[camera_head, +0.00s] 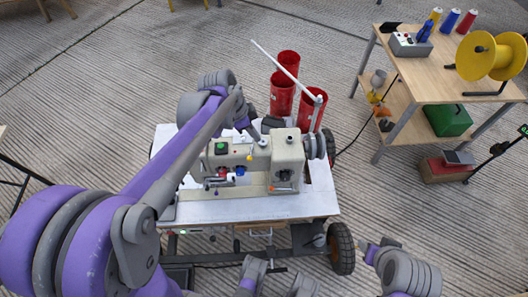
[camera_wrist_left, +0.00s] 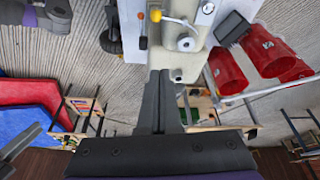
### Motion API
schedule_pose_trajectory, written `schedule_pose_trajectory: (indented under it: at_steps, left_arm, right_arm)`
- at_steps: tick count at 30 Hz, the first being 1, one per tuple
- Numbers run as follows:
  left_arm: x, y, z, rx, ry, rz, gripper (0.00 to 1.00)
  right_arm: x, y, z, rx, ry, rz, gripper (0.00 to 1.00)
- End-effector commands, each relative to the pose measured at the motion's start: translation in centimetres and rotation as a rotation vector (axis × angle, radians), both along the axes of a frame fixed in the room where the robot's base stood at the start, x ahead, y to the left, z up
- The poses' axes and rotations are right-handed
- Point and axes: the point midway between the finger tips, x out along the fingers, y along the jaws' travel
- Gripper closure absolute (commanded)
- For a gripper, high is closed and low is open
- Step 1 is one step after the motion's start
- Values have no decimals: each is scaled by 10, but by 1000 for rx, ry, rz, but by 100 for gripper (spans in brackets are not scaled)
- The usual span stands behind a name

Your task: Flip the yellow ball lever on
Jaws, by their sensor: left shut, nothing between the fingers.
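The yellow ball lever (camera_wrist_left: 156,15) shows at the top of the left wrist view, with a yellow ball on a thin metal rod that runs right toward a round metal fitting. It is on the pale sewing machine (camera_head: 228,160), which stands on a white-topped cart in the head view. My left gripper (camera_head: 256,136) reaches over the top of the machine. In the left wrist view its fingers (camera_wrist_left: 158,73) are together and empty, apart from the ball and below it in the picture. My right gripper cannot be made out; only parts of my right arm show at the lower right.
Several red cylinders (camera_head: 282,95) stand behind the machine, with a pale rod slanting over them. A wooden table (camera_head: 430,80) at the right holds a yellow spool (camera_head: 478,55) and a control box (camera_head: 410,44). Floor is clear left of the cart.

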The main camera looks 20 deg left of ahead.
Motion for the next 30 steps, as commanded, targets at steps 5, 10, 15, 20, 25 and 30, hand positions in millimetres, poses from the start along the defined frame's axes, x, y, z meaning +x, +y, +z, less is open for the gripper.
schedule_pose_trajectory:
  at_steps: [5,10,15,20,25,30]
  left_arm:
    - [0,0,0,0,0,-1,100]
    - [0,-1,-2,0,0,-1,100]
    - [4,-6,-19,0,0,-3,100]
    - [10,-15,-50,-1,1,-3,100]
    - [19,-25,-85,0,0,-1,100]
    - [10,-13,-98,1,0,4,100]
  right_arm:
    - [0,0,0,0,0,0,50]
    - [0,0,0,0,0,0,50]
    - [0,0,-4,0,1,0,50]
    - [-1,0,-11,0,3,0,50]
    - [-1,0,-18,0,6,0,50]
    - [-1,0,-20,0,6,0,50]
